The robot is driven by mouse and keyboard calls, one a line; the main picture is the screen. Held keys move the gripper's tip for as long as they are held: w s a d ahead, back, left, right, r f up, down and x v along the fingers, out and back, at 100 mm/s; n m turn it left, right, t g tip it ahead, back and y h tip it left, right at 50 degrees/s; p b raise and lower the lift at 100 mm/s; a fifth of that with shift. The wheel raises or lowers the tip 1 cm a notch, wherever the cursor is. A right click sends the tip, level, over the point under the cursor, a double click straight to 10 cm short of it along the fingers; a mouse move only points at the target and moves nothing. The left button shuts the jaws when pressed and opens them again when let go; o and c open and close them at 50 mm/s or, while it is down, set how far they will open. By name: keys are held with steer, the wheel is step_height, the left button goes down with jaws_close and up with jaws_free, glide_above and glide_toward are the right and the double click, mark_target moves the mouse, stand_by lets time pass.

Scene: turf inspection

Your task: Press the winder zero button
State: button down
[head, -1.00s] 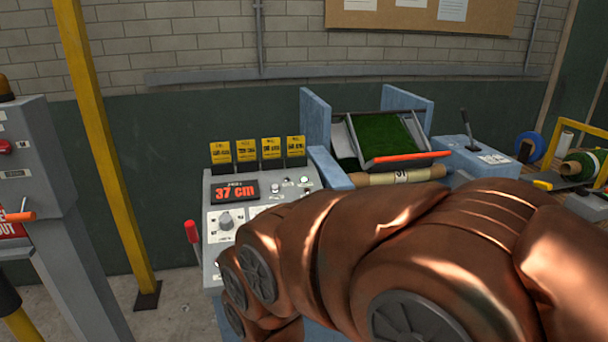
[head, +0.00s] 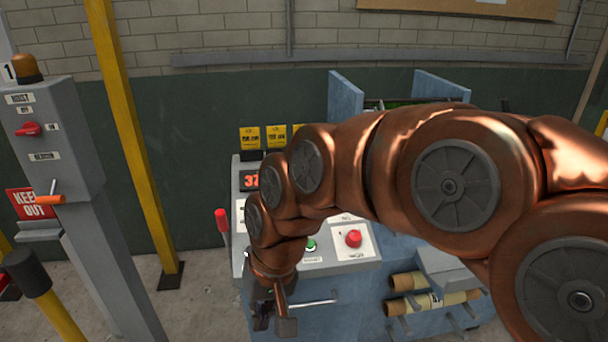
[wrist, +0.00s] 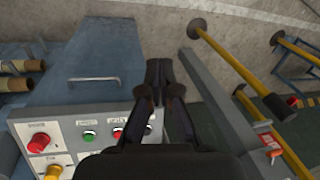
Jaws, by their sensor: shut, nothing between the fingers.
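The control console (head: 340,262) stands mid-picture in the head view, with my arm across much of its face. Its red display (head: 250,180) is partly covered. A button marked as the winder zero cannot be picked out; labels are too small to read. A red mushroom button (head: 353,239) and a green button (head: 311,245) show below my arm. The wrist view shows the panel's green button (wrist: 88,135), a small red button (wrist: 118,132) and a yellow control (wrist: 53,172). My gripper (head: 272,318) is shut and empty, pointing down by the console's front edge; its tips also show in the wrist view (wrist: 158,70).
A red-knobbed lever (head: 221,222) stands at the console's left side. A yellow post (head: 138,150) and a grey hoist pedestal (head: 55,140) are further left. Rolled tubes (head: 430,302) lie on a rack at the right. A metal handle (wrist: 95,79) is on the blue front.

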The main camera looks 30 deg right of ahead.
steer(key=w+d+r+m+t+y, duration=0.1)
steer(key=w+d+r+m+t, duration=0.15)
steer(key=w, duration=0.45)
steer(key=w+d+r+m+t+y, duration=0.1)
steer(key=w+r+m, duration=0.25)
steer(key=w, duration=0.35)
steer(key=w+d+r+m+t+y, duration=0.1)
steer(key=w+d+r+m+t, duration=0.15)
steer(key=w, duration=0.45)
steer(key=w+d+m+t+h, duration=0.1)
steer(key=w+d+m, duration=0.2)
steer(key=d, duration=0.5)
steer(key=w+d+r+m+t+h, duration=0.1)
steer(key=w+d+m, duration=0.3)
steer(key=d, duration=0.4)
steer(key=w+d+r+m+t+h+p, duration=0.1)
steer(key=w+d+m+t, duration=0.2)
steer(key=d, duration=0.6)
steer(key=shift+w+m, duration=0.55)
steer(key=shift+w, duration=0.25)
steer(key=shift+d, duration=0.1)
steer(key=shift+w+d+f+b, duration=0.2)
steer(key=shift+w+f+b, duration=0.35)
steer(key=shift+f, duration=0.85)
steer(key=shift+w+d+f+b, duration=0.15)
steer(key=shift+w+f+b, duration=0.25)
steer(key=shift+f+b, duration=0.65)
steer(key=shift+w+d+f+b, duration=0.2)
steer(key=shift+w+f+b, duration=0.2)
steer(key=shift+f, duration=1.3)
